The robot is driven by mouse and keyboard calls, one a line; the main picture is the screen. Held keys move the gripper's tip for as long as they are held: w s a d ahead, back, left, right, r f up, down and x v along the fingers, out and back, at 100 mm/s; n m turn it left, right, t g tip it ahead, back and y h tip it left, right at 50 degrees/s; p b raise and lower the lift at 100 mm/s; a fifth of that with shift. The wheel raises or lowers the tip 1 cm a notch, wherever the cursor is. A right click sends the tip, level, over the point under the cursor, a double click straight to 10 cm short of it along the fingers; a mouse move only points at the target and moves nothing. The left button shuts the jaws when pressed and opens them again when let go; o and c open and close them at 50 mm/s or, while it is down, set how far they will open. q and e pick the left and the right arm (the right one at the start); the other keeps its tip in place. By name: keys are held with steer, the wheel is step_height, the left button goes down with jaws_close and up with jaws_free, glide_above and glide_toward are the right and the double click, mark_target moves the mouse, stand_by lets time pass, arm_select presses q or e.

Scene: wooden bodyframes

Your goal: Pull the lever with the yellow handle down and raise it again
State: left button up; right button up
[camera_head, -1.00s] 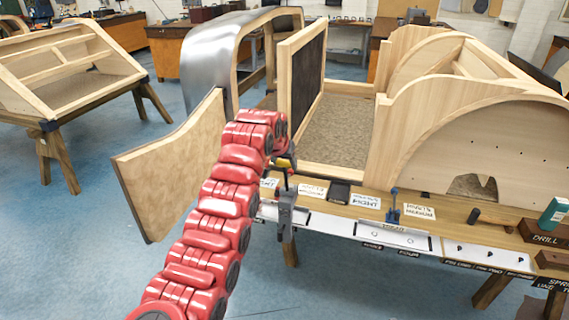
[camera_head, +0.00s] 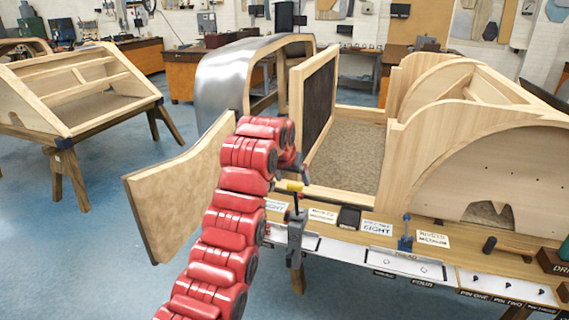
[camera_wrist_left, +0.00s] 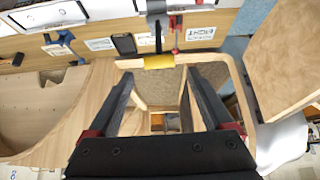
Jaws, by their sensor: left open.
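The yellow handle (camera_head: 290,186) tops a thin dark lever that stands up from a grey clamp (camera_head: 297,238) at the front edge of the wooden bench. In the left wrist view the yellow handle (camera_wrist_left: 158,62) lies across the gap just beyond my fingertips, and the grey clamp (camera_wrist_left: 157,8) is at the top edge. My left gripper (camera_wrist_left: 159,74) is open, with two dark fingers spread and nothing between them. In the head view my left gripper (camera_head: 302,172) is close to the handle, mostly hidden by my red arm. My right gripper is not in view.
A blue clamp (camera_head: 405,236) and a hammer (camera_head: 508,249) are farther right along the bench. A wooden body frame (camera_head: 440,120) stands behind the handle. A wooden door panel (camera_head: 180,185) juts out at left, near my arm.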

arm_select(q)
steer(key=b+v, duration=0.2)
steer(key=v, duration=0.9)
steer(key=shift+r, duration=0.1)
